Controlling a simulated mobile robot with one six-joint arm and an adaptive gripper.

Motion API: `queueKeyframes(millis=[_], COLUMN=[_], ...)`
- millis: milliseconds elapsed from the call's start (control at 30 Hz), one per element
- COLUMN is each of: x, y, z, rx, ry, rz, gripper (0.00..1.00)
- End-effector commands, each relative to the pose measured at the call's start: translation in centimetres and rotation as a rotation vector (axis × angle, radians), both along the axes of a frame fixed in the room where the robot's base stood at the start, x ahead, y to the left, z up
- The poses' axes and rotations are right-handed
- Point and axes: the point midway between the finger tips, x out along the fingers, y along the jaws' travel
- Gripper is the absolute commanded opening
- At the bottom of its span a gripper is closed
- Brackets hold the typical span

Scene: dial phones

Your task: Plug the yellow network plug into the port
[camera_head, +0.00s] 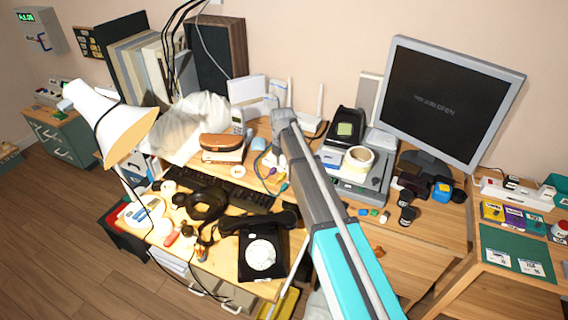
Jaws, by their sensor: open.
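My grey and cyan arm reaches from the lower right to a grey joint near the router; I cannot make out my gripper's fingers beyond it. Small coloured plug-like ends lie on the desk left of my arm. A white router (309,127) with upright antennas stands behind my arm. I cannot make out the port, and part of the desk is hidden by my arm.
A black dial phone (261,252) sits at the desk's front. A keyboard (225,187), a lamp (122,130) and a crumpled clear bag (188,125) stand left. A grey device with a tape roll (359,157) and a monitor (447,104) stand right. Dark cables hang at upper left.

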Motion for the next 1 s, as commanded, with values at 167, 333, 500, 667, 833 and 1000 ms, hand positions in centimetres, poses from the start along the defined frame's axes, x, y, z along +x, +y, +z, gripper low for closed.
queueKeyframes(millis=[167, 333, 500, 667, 833, 1000], x=[0.0, 0.0, 0.0, 0.0, 0.0, 0.0], y=[0.0, 0.0, 0.0, 0.0, 0.0, 0.0], z=[-2.3, -3.9, -5.1, -5.8, -5.9, -5.9], rx=[0.0, 0.0, 0.0, 0.0, 0.0, 0.0], ry=[0.0, 0.0, 0.0, 0.0, 0.0, 0.0], rz=[0.0, 0.0, 0.0, 0.0, 0.0, 0.0], gripper=[0.49, 0.49, 0.49, 0.49, 0.49, 0.49])
